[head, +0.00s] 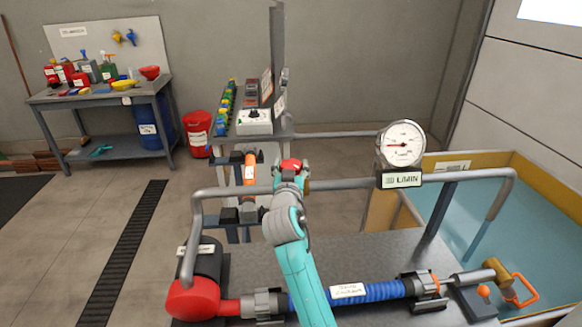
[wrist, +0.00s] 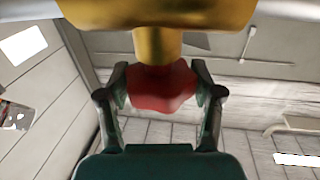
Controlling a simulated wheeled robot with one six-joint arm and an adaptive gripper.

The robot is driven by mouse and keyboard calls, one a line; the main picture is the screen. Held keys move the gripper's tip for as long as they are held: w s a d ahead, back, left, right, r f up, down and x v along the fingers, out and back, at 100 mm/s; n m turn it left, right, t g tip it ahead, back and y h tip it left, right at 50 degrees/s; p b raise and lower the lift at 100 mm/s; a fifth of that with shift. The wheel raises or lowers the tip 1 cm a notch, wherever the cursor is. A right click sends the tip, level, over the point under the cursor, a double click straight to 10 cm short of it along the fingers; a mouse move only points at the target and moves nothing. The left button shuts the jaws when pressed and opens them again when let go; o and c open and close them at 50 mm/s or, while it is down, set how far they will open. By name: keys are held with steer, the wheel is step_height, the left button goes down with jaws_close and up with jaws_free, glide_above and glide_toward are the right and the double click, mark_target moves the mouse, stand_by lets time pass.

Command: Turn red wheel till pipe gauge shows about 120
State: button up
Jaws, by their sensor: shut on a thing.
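The red wheel (wrist: 162,88) sits between the two fingers of my gripper (wrist: 160,100) in the wrist view, under a brass valve stem (wrist: 158,45). In the head view the red wheel (head: 291,164) shows just above my gripper (head: 290,176), on the grey horizontal pipe. My gripper is shut on it. The round pipe gauge (head: 401,143) stands on the same pipe to the right, above a label plate. Its red needle points left; the scale numbers are too small to read.
A red pump (head: 193,299) with a blue hose (head: 378,291) lies on the metal bench in front. A water tank (head: 530,215) is at the right. A control box (head: 254,122) stands behind my gripper. A workbench (head: 100,93) is at the back left.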

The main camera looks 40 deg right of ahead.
steer(key=shift+d+n+t+y, duration=0.1)
steer(key=shift+n+t+y, duration=0.5)
steer(key=shift+y, duration=0.2)
steer(key=shift+n+t+y, duration=0.75)
steer(key=shift+n+y, duration=0.25)
steer(key=shift+y, duration=0.35)
steer(key=shift+n+t+y, duration=0.75)
steer(key=shift+n+y, duration=0.25)
steer(key=shift+y, duration=0.35)
steer(key=shift+n+t+y, duration=0.15)
steer(key=shift+n+y, duration=1.15)
steer(key=shift+y, duration=0.75)
steer(key=shift+n+t+y, duration=0.15)
steer(key=shift+n+y, duration=1.15)
steer(key=shift+y, duration=0.75)
steer(key=shift+n+y, duration=0.3)
steer(key=shift+y, duration=0.1)
steer(key=o, duration=1.1)
steer(key=shift+o, duration=0.2)
steer(key=s+d, duration=0.2)
steer(key=s, duration=0.9)
steer(key=shift+s, duration=0.4)
